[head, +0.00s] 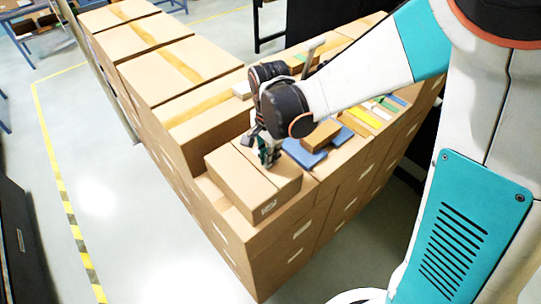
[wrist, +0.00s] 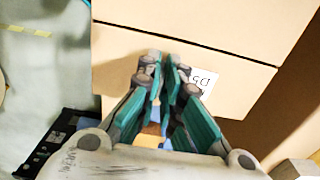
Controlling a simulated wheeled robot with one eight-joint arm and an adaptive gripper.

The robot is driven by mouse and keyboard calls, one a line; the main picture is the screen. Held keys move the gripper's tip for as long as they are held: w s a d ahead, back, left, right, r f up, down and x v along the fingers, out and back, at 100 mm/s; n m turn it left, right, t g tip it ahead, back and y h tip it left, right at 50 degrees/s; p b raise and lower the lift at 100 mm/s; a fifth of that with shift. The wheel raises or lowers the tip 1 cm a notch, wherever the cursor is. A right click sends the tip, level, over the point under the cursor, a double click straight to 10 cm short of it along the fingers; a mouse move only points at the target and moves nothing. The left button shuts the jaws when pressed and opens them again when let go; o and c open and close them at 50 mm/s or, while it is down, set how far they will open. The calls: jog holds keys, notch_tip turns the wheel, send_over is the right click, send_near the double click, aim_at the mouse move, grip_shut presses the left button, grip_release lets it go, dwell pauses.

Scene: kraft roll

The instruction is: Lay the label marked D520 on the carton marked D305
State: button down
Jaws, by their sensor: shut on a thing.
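My gripper (head: 268,158) points down at the top of a small brown carton (head: 240,178) at the front of the stack. The carton's front face has a dark printed mark, too small to read. In the wrist view, my gripper (wrist: 166,78) is shut, with its fingertips over the carton top (wrist: 235,105). A white label (wrist: 204,79) shows at the right of the fingertips, partly hidden by them. I can read "D5" on it; the rest is covered. The jaws hold the label close over the carton; I cannot tell whether it touches the cardboard.
Blue boxes (head: 301,152) and a small brown box (head: 322,134) lie just right of the carton. Yellow and green flat pieces (head: 366,115) lie further right. Larger taped cartons (head: 160,65) stand behind on the left.

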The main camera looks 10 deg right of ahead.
jog(key=c, duration=2.1)
grip_release()
jog(key=shift+w+d+f, duration=0.1)
jog(key=shift+w+f, duration=0.05)
jog(key=shift+f, duration=0.05)
jog(key=shift+c, duration=0.2)
jog(key=o, duration=0.4)
jog(key=shift+c, duration=0.2)
notch_tip(320, 180, up, 12)
jog(key=p, duration=0.7)
jog(key=shift+r, duration=0.2)
